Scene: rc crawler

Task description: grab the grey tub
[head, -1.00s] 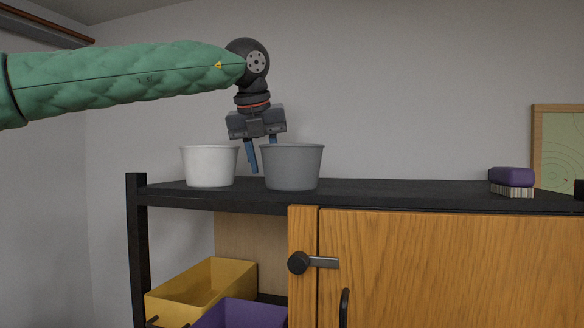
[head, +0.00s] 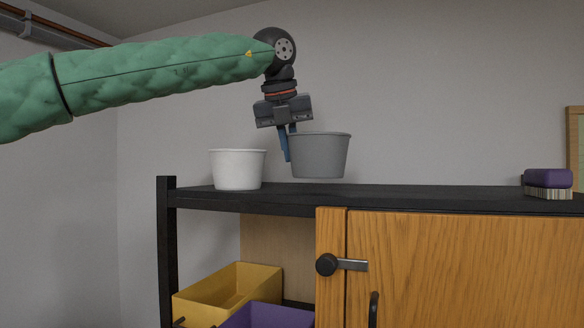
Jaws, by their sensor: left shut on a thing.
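The grey tub (head: 320,157) is held upright a little above the black shelf top, clear of it. My left gripper (head: 288,145) comes down from above and is shut on the tub's left wall. One blue finger shows outside the wall; the tub hides most of the other. My right gripper is not in view.
A white tub (head: 238,170) stands on the black shelf top (head: 420,198), just left of the grey tub. A purple brush (head: 548,183) lies at the right. Below are a yellow bin (head: 228,292), a purple bin (head: 266,317) and a wooden door (head: 450,265) with a dark latch.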

